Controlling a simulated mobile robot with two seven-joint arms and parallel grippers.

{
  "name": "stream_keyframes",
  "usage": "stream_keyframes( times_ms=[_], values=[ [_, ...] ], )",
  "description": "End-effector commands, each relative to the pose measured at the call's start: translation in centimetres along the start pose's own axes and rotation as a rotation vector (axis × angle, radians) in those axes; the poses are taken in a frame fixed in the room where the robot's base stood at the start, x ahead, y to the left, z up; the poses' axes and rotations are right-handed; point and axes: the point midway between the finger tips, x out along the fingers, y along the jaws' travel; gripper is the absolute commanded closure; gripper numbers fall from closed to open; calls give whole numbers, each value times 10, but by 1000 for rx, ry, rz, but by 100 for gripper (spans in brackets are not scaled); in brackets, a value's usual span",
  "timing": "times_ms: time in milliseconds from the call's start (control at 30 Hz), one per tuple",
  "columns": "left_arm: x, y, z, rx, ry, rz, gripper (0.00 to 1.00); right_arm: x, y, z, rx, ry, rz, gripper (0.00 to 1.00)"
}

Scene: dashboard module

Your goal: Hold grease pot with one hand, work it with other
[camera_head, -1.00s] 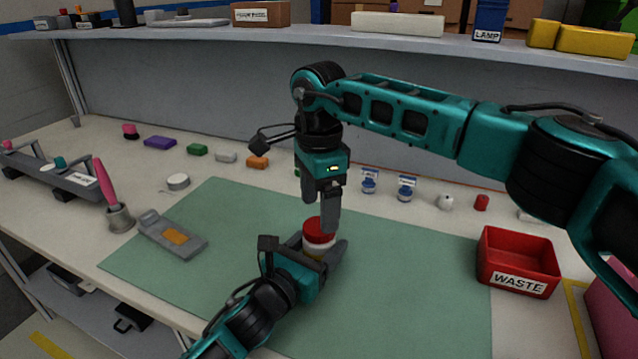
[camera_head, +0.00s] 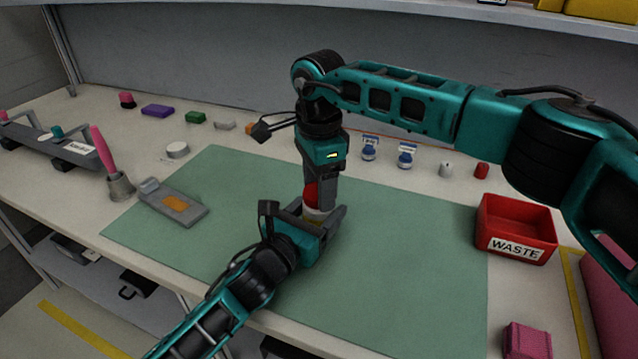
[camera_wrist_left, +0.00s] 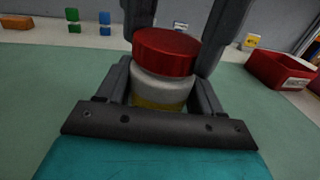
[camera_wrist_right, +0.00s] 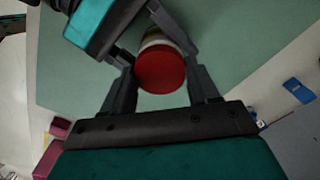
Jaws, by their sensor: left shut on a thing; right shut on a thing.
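The grease pot is a white jar (camera_wrist_left: 164,86) with a red lid (camera_head: 311,193) and a yellowish band low down. It stands upright over the green mat (camera_head: 400,270). My left gripper (camera_head: 322,213) is shut on the jar's body from the side; in the left wrist view its fingers flank the jar. My right gripper (camera_head: 318,198) points down from above and is shut on the red lid. In the right wrist view the round lid top (camera_wrist_right: 160,69) sits between its fingers. The lid is on the jar. The fingers partly hide the pot in the head view.
A red waste bin (camera_head: 516,230) stands right of the mat. A grey tool with an orange patch (camera_head: 174,203) and a pink-handled brush in a cup (camera_head: 121,186) are on the left. Small blocks and bottles line the back. The mat's front right is clear.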

Motion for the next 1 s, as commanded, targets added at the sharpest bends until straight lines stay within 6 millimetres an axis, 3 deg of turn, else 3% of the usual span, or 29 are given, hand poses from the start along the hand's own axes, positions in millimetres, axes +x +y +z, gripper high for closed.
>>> stream_keyframes(
  times_ms=[233, 433, 900, 1000],
  values=[
    [0, 0, 0, 0, 2, 1, 100, 0, 0, 0, -1, 0, 1, 78],
    [0, 1, -1, -1, 2, 2, 100, 0, 0, 0, 84, -1, 2, 78],
    [0, 1, -1, -1, 2, 3, 100, 0, 0, 1, 921, -1, 3, 78],
    [0, 1, -1, 0, 2, 3, 100, 1, 0, 1, 1023, -1, 3, 78]
  ],
)
